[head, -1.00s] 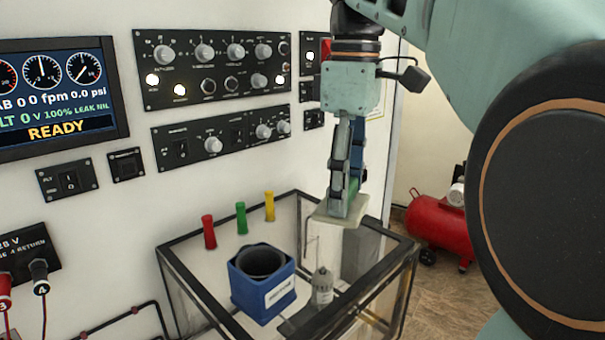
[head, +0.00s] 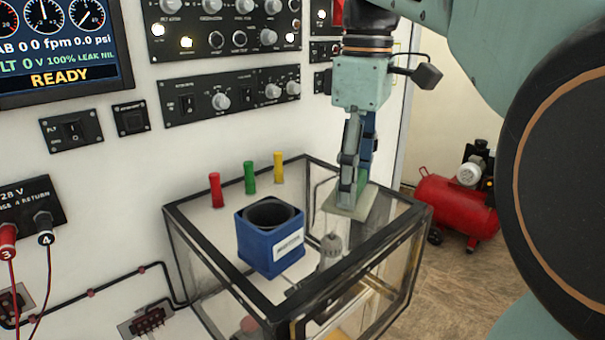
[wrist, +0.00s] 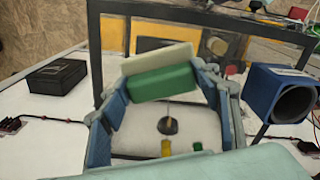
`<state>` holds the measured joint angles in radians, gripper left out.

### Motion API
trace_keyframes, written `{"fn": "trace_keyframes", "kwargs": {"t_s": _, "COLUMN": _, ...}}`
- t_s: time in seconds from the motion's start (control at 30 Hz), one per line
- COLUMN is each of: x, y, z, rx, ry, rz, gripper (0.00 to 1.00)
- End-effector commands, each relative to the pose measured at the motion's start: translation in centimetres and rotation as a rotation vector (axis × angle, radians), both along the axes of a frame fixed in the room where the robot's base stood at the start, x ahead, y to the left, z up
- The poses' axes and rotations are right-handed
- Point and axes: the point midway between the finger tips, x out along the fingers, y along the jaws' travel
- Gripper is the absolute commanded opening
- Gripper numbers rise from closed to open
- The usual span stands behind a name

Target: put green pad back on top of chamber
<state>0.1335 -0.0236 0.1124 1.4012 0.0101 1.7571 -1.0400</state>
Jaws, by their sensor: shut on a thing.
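My gripper (head: 352,188) points down and is shut on the green pad (wrist: 160,82). In the wrist view the pad is a green block between the fingers, with a pale flat plate (wrist: 160,58) against it. In the head view the fingers hide most of the green, and the pale plate (head: 350,202) shows below them. The chamber (head: 215,256) is a clear box with a black frame. The plate is level over the right rear part of its top; I cannot tell whether it touches.
A grey bottle-shaped piece (head: 331,248) is close below the plate. A red compressor (head: 455,205) stands right.

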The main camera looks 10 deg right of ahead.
Motion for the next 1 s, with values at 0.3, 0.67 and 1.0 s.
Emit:
{"fn": "trace_keyframes", "kwargs": {"t_s": 0.3, "x": 0.0, "y": 0.0, "z": -0.4, "rx": 0.0, "ry": 0.0, "rz": 0.0, "gripper": 0.38}}
{"fn": "trace_keyframes", "kwargs": {"t_s": 0.67, "x": 0.0, "y": 0.0, "z": -1.0, "rx": 0.0, "ry": 0.0, "rz": 0.0, "gripper": 0.59}}
{"fn": "trace_keyframes", "kwargs": {"t_s": 1.0, "x": 0.0, "y": 0.0, "z": -1.0, "rx": 0.0, "ry": 0.0, "rz": 0.0, "gripper": 0.78}}
